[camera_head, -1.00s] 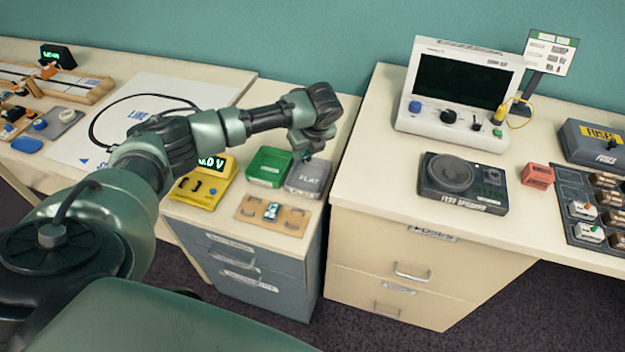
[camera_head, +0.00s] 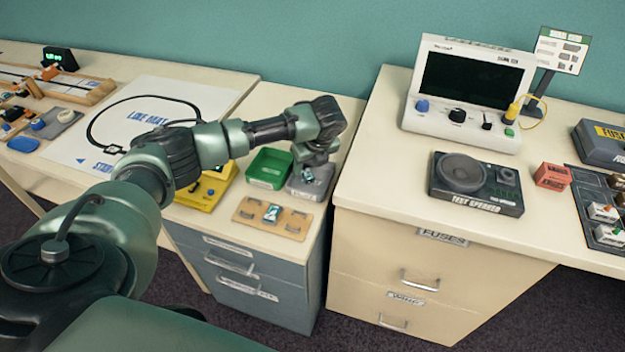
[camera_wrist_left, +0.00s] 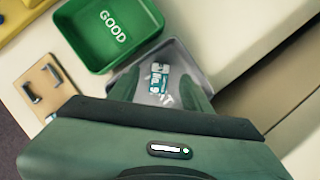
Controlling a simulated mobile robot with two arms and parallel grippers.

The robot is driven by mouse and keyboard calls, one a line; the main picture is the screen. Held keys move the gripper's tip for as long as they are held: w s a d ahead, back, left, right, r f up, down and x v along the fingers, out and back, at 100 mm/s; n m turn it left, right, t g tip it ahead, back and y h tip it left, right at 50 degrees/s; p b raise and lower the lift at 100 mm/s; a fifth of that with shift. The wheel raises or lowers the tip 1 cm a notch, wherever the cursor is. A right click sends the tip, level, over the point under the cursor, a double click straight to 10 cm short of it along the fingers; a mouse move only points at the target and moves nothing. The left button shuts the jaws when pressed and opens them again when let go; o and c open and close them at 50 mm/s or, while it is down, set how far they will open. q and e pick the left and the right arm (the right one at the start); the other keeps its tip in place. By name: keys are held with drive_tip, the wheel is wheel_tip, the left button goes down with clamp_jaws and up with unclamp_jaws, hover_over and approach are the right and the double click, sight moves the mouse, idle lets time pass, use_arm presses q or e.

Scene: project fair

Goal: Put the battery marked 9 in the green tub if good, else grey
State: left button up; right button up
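My left gripper (camera_head: 313,168) is above the grey tub (camera_head: 318,190). In the left wrist view its fingers (camera_wrist_left: 160,90) stand apart, with a teal-and-white battery (camera_wrist_left: 157,76) lower down between them. That battery lies in the grey tub (camera_wrist_left: 186,58), which has partly hidden white lettering; it also shows in the head view (camera_head: 308,174). Its mark is not readable. The green tub (camera_head: 268,168), lettered GOOD in the left wrist view (camera_wrist_left: 75,43), looks empty and stands just left of the grey one. Another battery (camera_head: 271,213) lies on the wooden board (camera_head: 292,224). My right gripper is out of view.
A yellow tester (camera_head: 205,192) stands left of the green tub, its display mostly hidden by my arm. A higher cabinet top to the right holds a test speaker (camera_head: 476,184) and a white scope (camera_head: 466,95). A line mat (camera_head: 150,115) lies at left.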

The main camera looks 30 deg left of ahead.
use_arm(q)
drive_tip(key=v, duration=0.7)
drive_tip(key=shift+r, duration=0.4)
drive_tip(key=shift+s+d+f, duration=0.1)
drive_tip(key=shift+s, duration=0.05)
